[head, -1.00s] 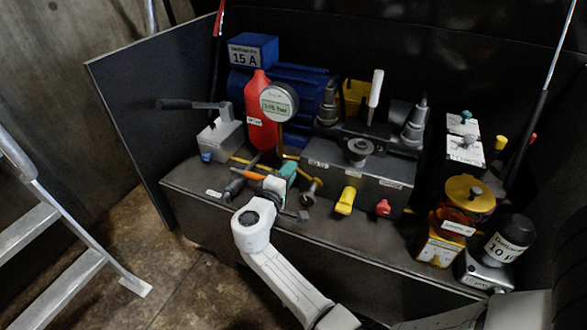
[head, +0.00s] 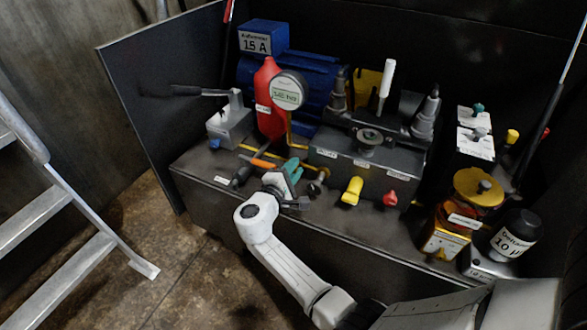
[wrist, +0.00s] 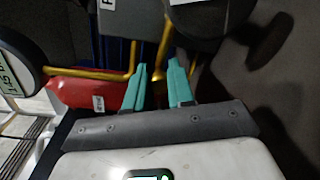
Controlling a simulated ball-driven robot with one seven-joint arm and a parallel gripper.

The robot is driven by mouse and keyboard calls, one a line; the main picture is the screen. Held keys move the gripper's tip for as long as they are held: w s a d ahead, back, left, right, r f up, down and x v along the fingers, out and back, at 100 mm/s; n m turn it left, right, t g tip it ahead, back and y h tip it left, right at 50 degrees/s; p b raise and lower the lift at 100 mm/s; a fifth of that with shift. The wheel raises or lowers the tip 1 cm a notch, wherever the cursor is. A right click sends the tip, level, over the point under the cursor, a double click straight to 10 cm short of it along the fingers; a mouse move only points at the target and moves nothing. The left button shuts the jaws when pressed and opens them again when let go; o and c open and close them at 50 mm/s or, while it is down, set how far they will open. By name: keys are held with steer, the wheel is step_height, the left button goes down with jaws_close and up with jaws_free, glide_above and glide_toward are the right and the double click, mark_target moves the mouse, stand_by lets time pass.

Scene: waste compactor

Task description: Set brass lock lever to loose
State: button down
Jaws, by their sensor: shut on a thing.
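My gripper (head: 295,163) is at the front of the bench, left of the grey valve block (head: 362,172). Its two teal fingers show in the wrist view (wrist: 158,75) with a narrow gap between them. A thin brass-yellow bar (wrist: 163,45) runs in line with that gap. The gripper seems shut on the brass lock lever, but the fingers hide most of what they hold, and I cannot clearly tell the lever from the yellow pipe behind. I cannot read the lever's setting.
A red bottle (head: 269,105) and round gauge (head: 288,90) stand behind the gripper. An orange-handled part (head: 263,163) is close on its left. Yellow (head: 352,190) and red (head: 390,198) knobs are on its right. A ladder (head: 85,225) stands at the left.

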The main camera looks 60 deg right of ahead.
steer(key=shift+s, duration=0.1)
steer(key=c, duration=1)
jaws_free()
steer(key=a+p, duration=0.1)
steer(key=a, duration=0.6)
steer(key=s+a+p, duration=0.1)
steer(key=a, duration=0.2)
steer(key=shift+s+a+r+p, duration=0.1)
steer(key=shift+a+r+p, duration=0.2)
steer(key=shift+r, duration=0.1)
